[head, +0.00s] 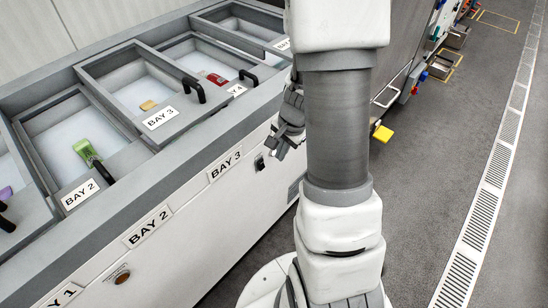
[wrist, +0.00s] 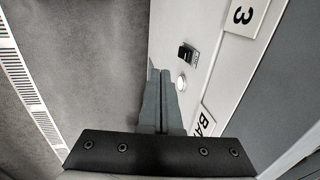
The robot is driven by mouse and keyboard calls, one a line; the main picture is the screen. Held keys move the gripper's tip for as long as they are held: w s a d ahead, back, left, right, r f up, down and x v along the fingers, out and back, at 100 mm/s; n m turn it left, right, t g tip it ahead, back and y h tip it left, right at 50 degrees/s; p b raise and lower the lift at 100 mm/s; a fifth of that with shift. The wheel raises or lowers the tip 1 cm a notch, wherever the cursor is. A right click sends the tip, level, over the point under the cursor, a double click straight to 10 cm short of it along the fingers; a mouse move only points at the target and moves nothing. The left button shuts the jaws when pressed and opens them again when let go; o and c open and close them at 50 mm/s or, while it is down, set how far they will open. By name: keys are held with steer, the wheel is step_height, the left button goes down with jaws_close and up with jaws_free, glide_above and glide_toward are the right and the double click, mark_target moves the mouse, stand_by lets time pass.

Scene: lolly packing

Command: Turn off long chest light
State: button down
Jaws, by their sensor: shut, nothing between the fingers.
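The long chest (head: 185,225) runs along the left in the head view, with bays labelled on its top and front. A small black switch (head: 259,163) sits on its front panel below the BAY 3 label. In the wrist view the switch (wrist: 187,54) stands out from the white panel, next to a small round white lamp (wrist: 181,82) that looks bright. My gripper (head: 274,147) is beside the front panel, partly hidden by my arm. In the wrist view its fingers (wrist: 160,73) are shut and empty, just left of the lamp and switch; contact cannot be told.
The bays hold a green item (head: 86,151), a tan item (head: 148,105) and a red item (head: 216,79). Grey floor (head: 425,175) is clear on the right, beside a floor grate (head: 487,190).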

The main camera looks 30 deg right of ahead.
mark_target(261, 165)
steer(key=shift+w+a+f+b, duration=0.35)
steer(key=shift+w+f+b, duration=0.4)
steer(key=shift+f, duration=0.9)
steer(key=shift+w+a+f+b, duration=0.4)
steer(key=shift+w+f, duration=0.6)
steer(key=shift+f, duration=0.7)
steer(key=shift+w+a+f+b, duration=0.25)
steer(key=shift+w+f+b, duration=0.55)
steer(key=shift+f, duration=0.85)
steer(key=shift+w, duration=0.1)
